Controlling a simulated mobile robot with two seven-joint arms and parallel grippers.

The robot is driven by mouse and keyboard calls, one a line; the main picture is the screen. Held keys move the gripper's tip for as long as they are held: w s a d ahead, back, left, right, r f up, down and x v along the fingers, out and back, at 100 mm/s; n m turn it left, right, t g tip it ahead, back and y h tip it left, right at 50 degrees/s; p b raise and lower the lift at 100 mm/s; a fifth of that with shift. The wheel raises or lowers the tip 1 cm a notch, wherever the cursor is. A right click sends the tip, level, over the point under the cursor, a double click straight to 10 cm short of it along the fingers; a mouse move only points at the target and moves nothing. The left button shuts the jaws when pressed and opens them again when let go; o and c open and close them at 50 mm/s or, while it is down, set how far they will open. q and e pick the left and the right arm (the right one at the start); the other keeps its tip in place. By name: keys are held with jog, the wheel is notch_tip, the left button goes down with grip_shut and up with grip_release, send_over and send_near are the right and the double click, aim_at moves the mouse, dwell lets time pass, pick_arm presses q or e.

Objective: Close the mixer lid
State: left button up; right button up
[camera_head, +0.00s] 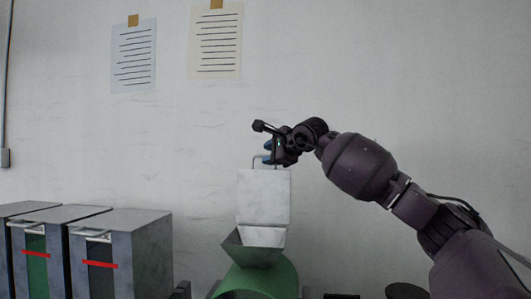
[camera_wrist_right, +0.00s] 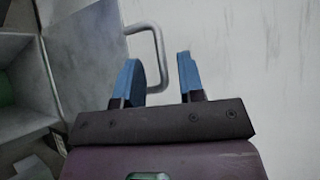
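The mixer is the green drum (camera_head: 262,278) with a grey metal hopper (camera_head: 254,248) at the bottom centre of the head view. Its pale grey lid (camera_head: 264,198) stands raised and open above the hopper. A thin bent handle (camera_head: 256,158) sticks up from the lid's top edge. My right gripper (camera_head: 268,152) is at this handle. In the right wrist view the gripper's blue fingers (camera_wrist_right: 158,68) are apart. The handle (camera_wrist_right: 158,45) runs between them, with clearance to the right finger; its near end passes behind the left finger. The lid (camera_wrist_right: 85,52) is at left. My left gripper is not in view.
Grey metal boxes (camera_head: 150,252) with handles and red stripes stand at the lower left. Two paper sheets (camera_head: 215,45) hang on the plain wall behind. Low dark objects (camera_head: 405,291) show at the bottom right. The space left of the lid is clear.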

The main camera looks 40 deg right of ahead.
jog(key=shift+p+x, duration=0.3)
jog(key=shift+x, duration=1.05)
grip_shut()
